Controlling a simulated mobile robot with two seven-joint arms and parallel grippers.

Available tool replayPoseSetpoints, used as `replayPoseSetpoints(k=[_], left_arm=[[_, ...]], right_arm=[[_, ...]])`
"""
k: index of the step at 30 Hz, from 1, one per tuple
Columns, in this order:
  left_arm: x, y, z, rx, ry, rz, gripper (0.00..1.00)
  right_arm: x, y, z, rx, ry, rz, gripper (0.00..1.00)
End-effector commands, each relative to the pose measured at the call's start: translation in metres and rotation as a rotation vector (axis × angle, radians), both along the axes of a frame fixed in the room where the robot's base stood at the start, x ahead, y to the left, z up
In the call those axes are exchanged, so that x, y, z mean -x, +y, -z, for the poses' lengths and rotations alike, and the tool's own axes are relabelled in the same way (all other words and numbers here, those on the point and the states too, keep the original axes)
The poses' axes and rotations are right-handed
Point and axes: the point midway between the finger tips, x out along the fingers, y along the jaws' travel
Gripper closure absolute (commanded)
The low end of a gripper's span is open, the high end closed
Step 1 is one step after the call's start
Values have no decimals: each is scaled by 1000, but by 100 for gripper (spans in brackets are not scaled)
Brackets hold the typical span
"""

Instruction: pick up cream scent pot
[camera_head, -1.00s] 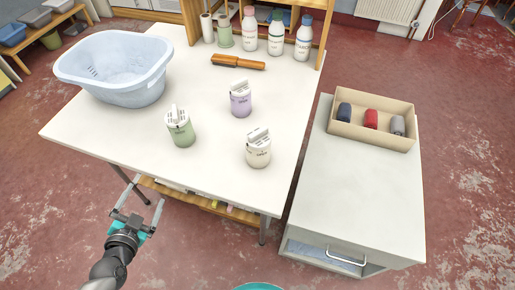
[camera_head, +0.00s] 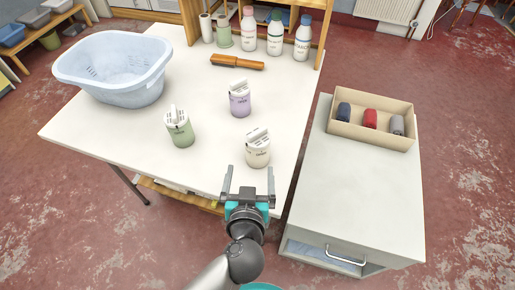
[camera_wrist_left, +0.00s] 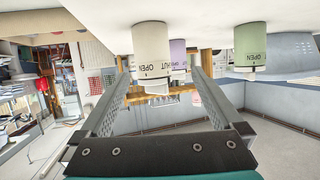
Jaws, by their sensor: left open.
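The cream scent pot (camera_head: 257,152) stands upright near the front right of the white table, with a white tag-like top. My left gripper (camera_head: 249,172) is open and empty, just in front of the cream pot at the table's front edge. In the left wrist view, which is upside down, the cream pot (camera_wrist_left: 152,48) shows beyond and between the two fingers, slightly left of centre. A lilac pot (camera_head: 240,101) and a green pot (camera_head: 180,130) stand behind and to the left. My right gripper is not in view.
A pale blue basin (camera_head: 118,75) sits at the table's left. A brush with a wooden handle (camera_head: 237,62) and several bottles (camera_head: 275,35) are at the back. A cabinet (camera_head: 365,190) on the right bears a box (camera_head: 372,130) with rolled cloths. The table (camera_head: 125,130) is bare around the pots.

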Motion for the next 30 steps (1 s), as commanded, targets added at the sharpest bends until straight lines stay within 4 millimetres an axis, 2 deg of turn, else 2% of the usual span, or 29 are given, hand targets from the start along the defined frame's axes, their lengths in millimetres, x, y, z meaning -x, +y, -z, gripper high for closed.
replayPoseSetpoints(k=[4, 12, 23, 30], left_arm=[[-3, -12, 4, 14, 22, 13, 0], [-41, -13, 19, 15, 23, 12, 0], [-63, -14, 29, 15, 23, 12, 0], [-91, -17, 38, 16, 22, 12, 0]], right_arm=[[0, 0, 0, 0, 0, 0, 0], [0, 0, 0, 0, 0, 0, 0], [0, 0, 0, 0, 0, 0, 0], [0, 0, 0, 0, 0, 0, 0]])
